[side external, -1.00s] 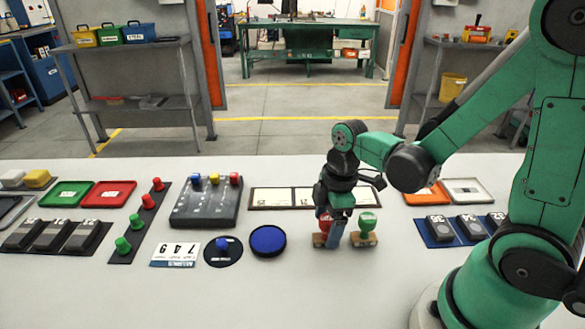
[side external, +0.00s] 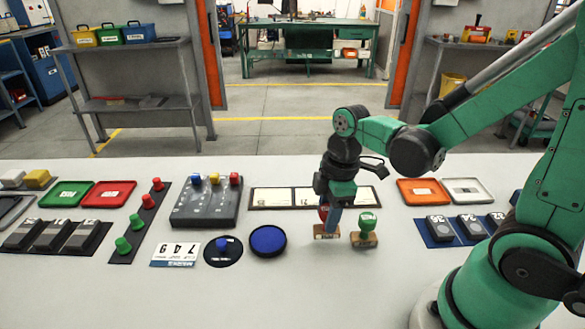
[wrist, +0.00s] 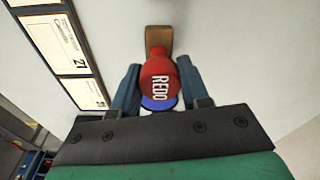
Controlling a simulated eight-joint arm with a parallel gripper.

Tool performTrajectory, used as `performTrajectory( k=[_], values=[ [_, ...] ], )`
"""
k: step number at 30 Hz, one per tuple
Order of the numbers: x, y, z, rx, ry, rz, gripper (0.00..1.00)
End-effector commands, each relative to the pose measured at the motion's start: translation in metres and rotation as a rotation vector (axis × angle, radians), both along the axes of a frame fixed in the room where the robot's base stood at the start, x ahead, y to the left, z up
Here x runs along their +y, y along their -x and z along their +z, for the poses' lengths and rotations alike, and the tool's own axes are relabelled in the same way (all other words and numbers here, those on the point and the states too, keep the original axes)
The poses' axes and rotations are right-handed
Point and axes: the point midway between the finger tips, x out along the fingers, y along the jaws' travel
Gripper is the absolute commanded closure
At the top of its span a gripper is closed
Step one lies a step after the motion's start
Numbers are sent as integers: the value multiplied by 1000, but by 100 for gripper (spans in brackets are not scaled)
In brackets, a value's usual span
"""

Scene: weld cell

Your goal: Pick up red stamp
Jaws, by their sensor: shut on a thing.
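The red stamp (side external: 322,213) has a red handle on a brown wooden base and is mostly hidden behind my gripper (side external: 332,222) in the side view. In the wrist view the red stamp (wrist: 160,77), marked REDO, sits between the two blue fingers of my gripper (wrist: 158,80). The gripper is shut on it. A round blue patch shows just below the red handle there. The stamp's base appears slightly higher than the green stamp's; the gap under it is hard to judge.
A green stamp (side external: 366,224) stands close to the right. A framed strip of cards (side external: 271,198) lies behind. A blue round pad (side external: 268,240) is to the left. The table front is clear.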

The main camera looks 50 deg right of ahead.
Motion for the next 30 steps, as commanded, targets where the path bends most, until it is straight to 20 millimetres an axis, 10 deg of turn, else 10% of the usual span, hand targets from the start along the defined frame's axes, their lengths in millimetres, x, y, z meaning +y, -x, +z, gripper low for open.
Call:
performTrajectory(
  k=[18, 30],
  values=[
    [0, 1, 132, -1, 1, 0, 100],
    [0, 0, 176, -1, 1, 0, 100]
  ],
)
